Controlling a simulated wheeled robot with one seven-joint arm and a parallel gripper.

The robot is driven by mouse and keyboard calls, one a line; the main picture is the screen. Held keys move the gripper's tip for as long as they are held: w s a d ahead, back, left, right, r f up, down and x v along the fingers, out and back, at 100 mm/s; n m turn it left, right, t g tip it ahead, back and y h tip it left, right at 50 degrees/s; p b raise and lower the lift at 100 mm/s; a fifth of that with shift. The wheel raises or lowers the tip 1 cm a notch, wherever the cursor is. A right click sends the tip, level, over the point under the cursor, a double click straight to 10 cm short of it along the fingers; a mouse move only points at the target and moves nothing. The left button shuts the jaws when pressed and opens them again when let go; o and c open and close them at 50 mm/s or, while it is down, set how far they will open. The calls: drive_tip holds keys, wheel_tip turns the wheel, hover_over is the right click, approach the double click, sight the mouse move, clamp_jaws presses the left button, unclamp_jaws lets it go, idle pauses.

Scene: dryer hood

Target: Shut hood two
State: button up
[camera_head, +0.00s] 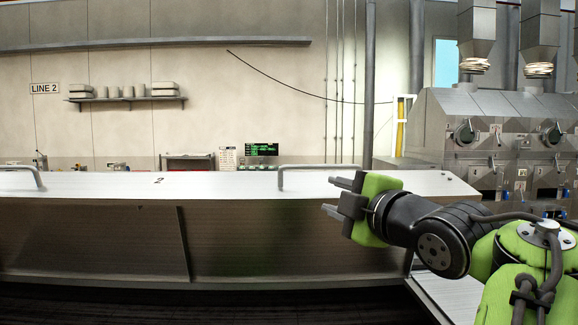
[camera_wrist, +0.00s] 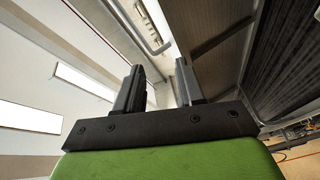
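A long metal hood (camera_head: 225,183) spans the middle of the head view, with a sloping top face and a dark mark like a "2" on it. A bar handle (camera_head: 320,167) stands on its top edge, right of the mark. My gripper (camera_head: 330,195) is open and empty, its fingers pointing left, in front of the hood and just below the handle's right end in the picture. In the wrist view my gripper (camera_wrist: 160,72) also shows open, with a curved bar like the handle (camera_wrist: 151,30) beyond the fingertips. I cannot tell the gap or whether the hood is fully down.
A second bar handle (camera_head: 22,174) is at the far left. Dryer machines (camera_head: 505,140) with round knobs stand at the right. A wall shelf (camera_head: 125,99) holds several pale items. A small green-text screen (camera_head: 261,149) is behind the hood. The floor in front looks dark and clear.

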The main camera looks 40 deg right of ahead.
sight(317, 168)
drive_tip(key=s+d+r+n, duration=0.2)
drive_tip(key=s+d+n, duration=0.1)
drive_tip(key=shift+t, duration=0.3)
drive_tip(key=p+x, duration=0.1)
drive_tip(key=x, duration=0.4)
drive_tip(key=p+x, duration=0.2)
drive_tip(key=x, duration=0.3)
drive_tip(key=p+x, duration=0.1)
drive_tip(key=x, duration=0.4)
drive_tip(key=shift+a+r, duration=0.1)
drive_tip(key=shift+r, duration=0.3)
drive_tip(key=shift+w+f, duration=0.1)
drive_tip(key=shift+w, duration=0.35)
drive_tip(key=shift+s, duration=0.1)
clamp_jaws()
